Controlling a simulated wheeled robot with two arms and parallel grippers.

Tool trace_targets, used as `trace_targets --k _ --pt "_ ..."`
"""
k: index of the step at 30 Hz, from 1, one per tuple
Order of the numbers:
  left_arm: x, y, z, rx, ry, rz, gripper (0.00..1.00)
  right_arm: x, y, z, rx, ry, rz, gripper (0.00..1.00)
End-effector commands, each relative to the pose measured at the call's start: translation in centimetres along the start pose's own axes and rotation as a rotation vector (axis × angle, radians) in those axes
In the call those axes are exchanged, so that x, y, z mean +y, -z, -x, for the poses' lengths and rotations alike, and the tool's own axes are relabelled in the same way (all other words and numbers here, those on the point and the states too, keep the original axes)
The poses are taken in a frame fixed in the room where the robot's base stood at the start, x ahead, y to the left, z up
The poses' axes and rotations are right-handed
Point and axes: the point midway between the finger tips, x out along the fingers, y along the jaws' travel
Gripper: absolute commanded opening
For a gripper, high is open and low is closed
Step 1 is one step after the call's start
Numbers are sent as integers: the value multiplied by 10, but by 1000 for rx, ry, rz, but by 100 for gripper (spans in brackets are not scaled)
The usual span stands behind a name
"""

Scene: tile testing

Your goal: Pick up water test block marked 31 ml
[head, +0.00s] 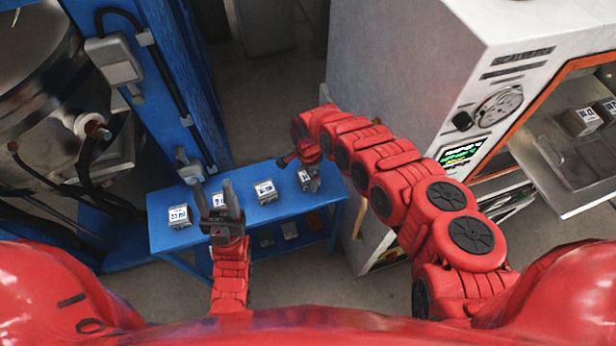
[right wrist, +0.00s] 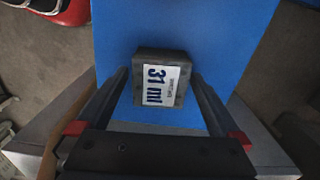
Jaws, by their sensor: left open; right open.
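The test block marked 31 ml (right wrist: 158,112) is a grey block with a white label, sitting on a blue table. In the right wrist view it lies between the fingers of my right gripper (right wrist: 160,82), which is open; I cannot tell whether they touch it. In the head view, the block at the table's right end (head: 311,184) is partly hidden by my right gripper (head: 300,163) above it. My left gripper (head: 215,192) is open and empty, in front of the table's left part.
The blue table (head: 288,205) also carries other labelled blocks, including one at the left (head: 180,216) and one in the middle (head: 265,191). A grey machine with an open compartment (head: 410,60) stands to the right. A blue frame (head: 175,80) rises at the left.

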Motion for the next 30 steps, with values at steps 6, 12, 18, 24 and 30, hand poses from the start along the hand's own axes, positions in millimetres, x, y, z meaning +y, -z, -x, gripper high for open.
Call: trace_targets --k 6,12,18,24,30 --pt "0 0 0 0 0 0 50 0 0 0 0 -1 0 89" --pt "0 0 0 0 0 0 50 0 0 0 -1 -1 1 53" --pt "0 0 0 0 0 0 50 0 0 0 -1 -1 1 17" --pt "0 0 0 0 0 0 50 0 0 0 -1 -1 1 0" --pt "0 0 0 0 0 0 50 0 0 1 -1 -1 1 0"
